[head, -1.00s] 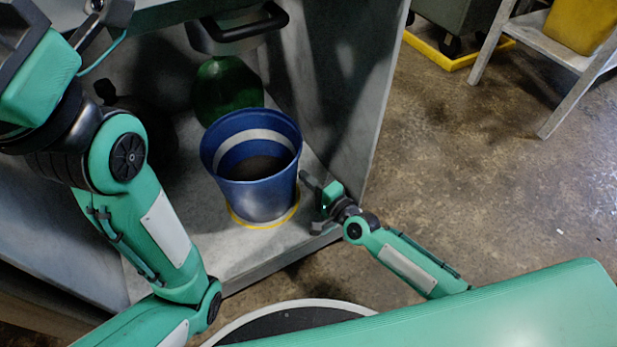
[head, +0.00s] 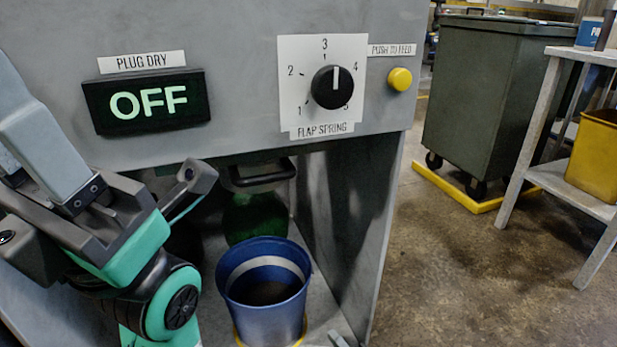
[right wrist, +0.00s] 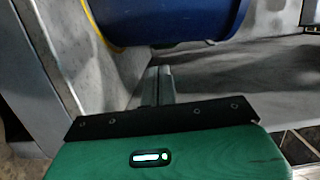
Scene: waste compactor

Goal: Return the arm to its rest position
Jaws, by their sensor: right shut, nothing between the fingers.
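My right gripper (head: 338,339) shows only as a small grey tip at the bottom edge of the head view, right of the blue bin (head: 262,312). In the right wrist view its narrow fingers (right wrist: 158,86) are together, with nothing between them, below the blue bin (right wrist: 165,22). The rest of the right arm is out of the head view. My left gripper (head: 105,205) is large at the left, in front of the machine; its fingertips are hard to make out.
The grey compactor panel (head: 235,90) carries an OFF display (head: 147,102), a black dial (head: 332,87) and a yellow button (head: 400,79). The bin stands in the open bay below. A dark wheeled container (head: 490,100) and a shelf table (head: 575,180) stand right; floor between is clear.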

